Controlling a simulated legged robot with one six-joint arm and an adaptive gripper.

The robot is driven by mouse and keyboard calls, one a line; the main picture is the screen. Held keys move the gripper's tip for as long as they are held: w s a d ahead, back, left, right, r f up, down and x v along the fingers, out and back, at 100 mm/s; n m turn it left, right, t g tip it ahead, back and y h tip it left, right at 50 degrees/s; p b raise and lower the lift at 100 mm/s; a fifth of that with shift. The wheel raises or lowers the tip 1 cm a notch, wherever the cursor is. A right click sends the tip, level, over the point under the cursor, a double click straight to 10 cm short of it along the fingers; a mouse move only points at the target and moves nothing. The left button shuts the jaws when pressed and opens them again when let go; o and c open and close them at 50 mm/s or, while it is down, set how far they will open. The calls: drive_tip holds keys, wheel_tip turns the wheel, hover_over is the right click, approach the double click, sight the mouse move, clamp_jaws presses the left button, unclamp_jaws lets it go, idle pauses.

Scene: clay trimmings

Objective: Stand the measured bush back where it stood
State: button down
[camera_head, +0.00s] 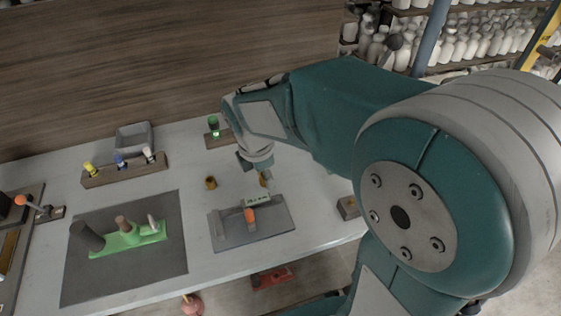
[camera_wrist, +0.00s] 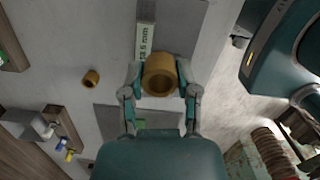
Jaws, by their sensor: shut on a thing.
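My gripper (camera_wrist: 160,80) is shut on a brown-gold hollow bush (camera_wrist: 161,74), with one finger on each side of it in the wrist view. In the head view the held bush (camera_head: 263,179) shows only as a small sliver under my wrist, behind the grey gauge plate (camera_head: 221,235). Its height above the table is hard to tell. A second, similar bush (camera_head: 210,183) stands on the table to the left. It also shows at the left in the wrist view (camera_wrist: 91,77). The gauge's pale readout (camera_head: 257,200) lies close to the held bush.
A dark mat (camera_head: 85,270) with a green base (camera_head: 128,240) holding pegs lies at left. A tool rack (camera_head: 125,175) and grey tray (camera_head: 135,137) stand behind. A dark pad (camera_head: 243,161) is partly hidden by my wrist. A wooden block (camera_head: 348,207) sits right.

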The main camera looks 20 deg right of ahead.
drive_tip(key=w+d+f, duration=0.1)
drive_tip(key=w+f, duration=0.2)
drive_tip(key=w, duration=0.1)
drive_tip(key=w+d+f, duration=0.1)
drive_tip(key=w+f, duration=0.2)
drive_tip(key=w, duration=0.2)
drive_tip(key=w+d+f, duration=0.1)
drive_tip(key=w+f, duration=0.3)
drive_tip(key=w, duration=0.1)
drive_tip(key=shift+d, duration=0.3)
drive_tip(key=shift+d+f, duration=0.2)
drive_tip(key=shift+f, duration=1.35)
drive_tip(key=shift+c, duration=1.7)
unclamp_jaws()
drive_tip(key=shift+a+f, duration=0.1)
